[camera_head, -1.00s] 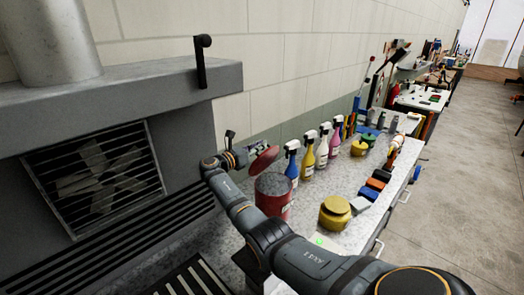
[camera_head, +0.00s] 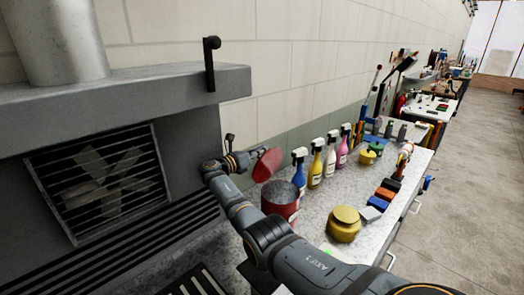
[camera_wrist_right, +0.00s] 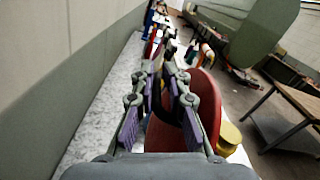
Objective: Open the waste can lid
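The red waste can (camera_head: 281,202) stands on the grey speckled counter, beside the spray bottles. Its red lid (camera_head: 267,165) is tilted up steeply at the can's back edge, and the can's dark top shows. My right gripper (camera_head: 258,153) is at the upper left of the lid, close against it. In the right wrist view, the fingers (camera_wrist_right: 166,78) are apart, with a gap between their tips. The red lid (camera_wrist_right: 206,92) shows behind and right of the fingers there; whether they touch it is unclear. My left gripper is out of view.
Several spray bottles (camera_head: 315,166) stand in a row behind the can. A yellow jar (camera_head: 344,224) is to its right, with small coloured boxes (camera_head: 384,194) beyond. A grey vented unit (camera_head: 100,180) and the wall (camera_head: 300,65) bound the left and back.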

